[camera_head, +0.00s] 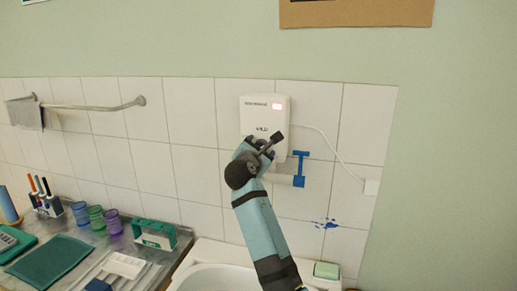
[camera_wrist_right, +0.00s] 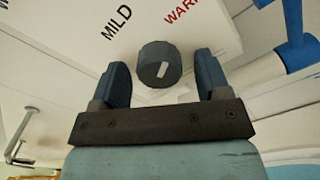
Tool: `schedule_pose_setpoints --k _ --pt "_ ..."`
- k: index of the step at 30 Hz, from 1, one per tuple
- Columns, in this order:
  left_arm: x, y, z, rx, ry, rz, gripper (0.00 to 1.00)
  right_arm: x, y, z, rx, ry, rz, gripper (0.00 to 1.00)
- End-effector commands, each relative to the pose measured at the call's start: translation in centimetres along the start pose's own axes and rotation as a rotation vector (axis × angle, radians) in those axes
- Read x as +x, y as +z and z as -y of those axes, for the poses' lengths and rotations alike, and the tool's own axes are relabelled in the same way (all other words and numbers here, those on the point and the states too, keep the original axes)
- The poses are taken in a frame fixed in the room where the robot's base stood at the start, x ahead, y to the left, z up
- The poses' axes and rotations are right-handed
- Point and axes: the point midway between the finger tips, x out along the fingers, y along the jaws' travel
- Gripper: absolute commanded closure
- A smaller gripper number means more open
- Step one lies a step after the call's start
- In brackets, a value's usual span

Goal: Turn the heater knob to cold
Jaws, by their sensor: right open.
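Which setting the mark points to, I cannot tell. My right gripper (camera_wrist_right: 164,80) is open, with one blue finger on either side of the knob and visible gaps between. In the head view my right gripper (camera_head: 262,147) covers the lower part of the heater and hides the knob. My left gripper is not in view.
A blue-handled fitting (camera_head: 300,168) sits just below right of the heater. A white cable runs to a wall socket (camera_head: 371,186). Below are a sink (camera_head: 215,281), green soap (camera_head: 327,270), and a counter with cups (camera_head: 96,217) and trays. A towel rail (camera_head: 95,107) is left.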

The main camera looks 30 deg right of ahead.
Motion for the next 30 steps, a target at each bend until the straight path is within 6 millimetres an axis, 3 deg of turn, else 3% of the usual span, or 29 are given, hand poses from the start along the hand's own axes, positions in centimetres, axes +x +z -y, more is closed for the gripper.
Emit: schedule_pose_setpoints --k 1,6,8,20,30 --pt "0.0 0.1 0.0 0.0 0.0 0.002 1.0 0.0 0.0 0.0 0.0 0.0 0.0 0.3" --pt "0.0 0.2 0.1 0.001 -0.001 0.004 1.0 0.0 0.0 0.0 0.0 0.0 0.0 0.7" --pt "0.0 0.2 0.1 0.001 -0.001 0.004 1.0 0.0 0.0 0.0 0.0 0.0 0.0 0.8" --pt "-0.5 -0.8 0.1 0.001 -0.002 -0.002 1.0 0.0 0.1 -0.1 -0.067 -0.002 -0.002 0.8" --pt "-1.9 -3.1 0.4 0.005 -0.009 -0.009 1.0 0.0 0.3 -0.1 -0.327 -0.002 -0.003 0.8"
